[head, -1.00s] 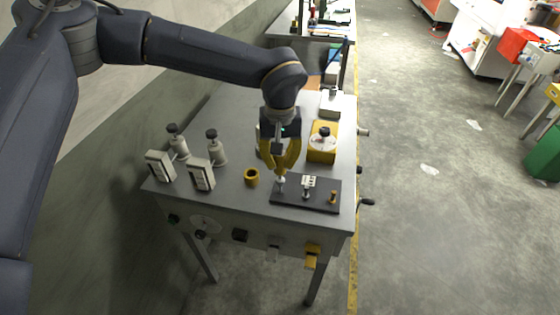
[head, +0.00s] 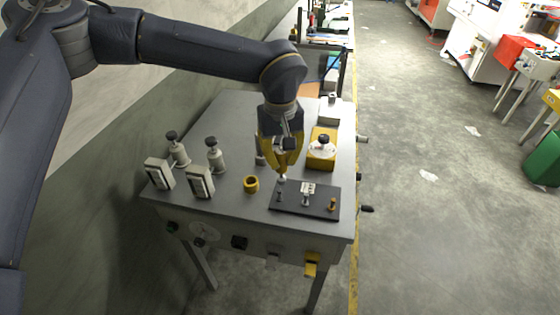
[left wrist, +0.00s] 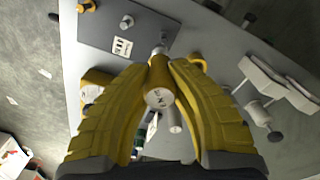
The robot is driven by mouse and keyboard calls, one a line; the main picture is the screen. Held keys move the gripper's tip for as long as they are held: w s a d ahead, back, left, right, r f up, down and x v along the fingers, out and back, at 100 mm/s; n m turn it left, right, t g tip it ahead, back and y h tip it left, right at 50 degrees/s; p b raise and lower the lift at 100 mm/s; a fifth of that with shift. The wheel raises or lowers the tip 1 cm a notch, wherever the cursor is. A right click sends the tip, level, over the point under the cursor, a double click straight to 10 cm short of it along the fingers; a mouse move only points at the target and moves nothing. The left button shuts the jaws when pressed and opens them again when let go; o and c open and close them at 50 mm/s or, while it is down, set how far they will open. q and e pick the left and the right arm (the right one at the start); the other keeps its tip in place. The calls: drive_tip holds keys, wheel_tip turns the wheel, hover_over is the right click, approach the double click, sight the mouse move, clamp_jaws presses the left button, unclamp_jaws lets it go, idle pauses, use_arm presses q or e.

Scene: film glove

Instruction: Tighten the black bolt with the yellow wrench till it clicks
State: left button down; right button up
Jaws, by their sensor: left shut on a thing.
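My left gripper (head: 282,168) has yellow fingers and points down over the left end of a dark plate (head: 318,209). It is shut on the yellow wrench (left wrist: 158,70), which has a round, pale, marked end cap facing the wrist camera. The wrench's pale tip (left wrist: 159,50) reaches down near the plate edge. A small dark bolt (head: 279,196) stands on the plate just below the tip in the head view; I cannot tell whether they touch. A grey bolt (head: 306,200) and a brass-yellow one (head: 332,204) stand further right. My right gripper is not in view.
A yellow ring (head: 251,184) stands left of the plate. Two pale boxes (head: 200,182) and two black-topped grey posts (head: 215,155) are further left. A yellow block with a round dial (head: 321,150) stands behind the plate. The table's back left is clear.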

sight(279, 170)
use_arm(q)
drive_tip(key=n, duration=0.2)
drive_tip(key=r+n, duration=0.1)
drive_tip(key=n, duration=0.8)
drive_tip(key=shift+r, duration=0.4)
drive_tip(key=n, duration=0.5)
drive_tip(key=shift+s+r, duration=0.1)
drive_tip(key=shift+r, duration=0.05)
drive_tip(key=n, duration=0.5)
drive_tip(key=shift+s+a+g, duration=0.1)
drive_tip(key=shift+a+g, duration=0.1)
drive_tip(key=shift+g, duration=0.1)
drive_tip(key=shift+f, duration=2.15)
drive_tip(key=shift+f, duration=0.9)
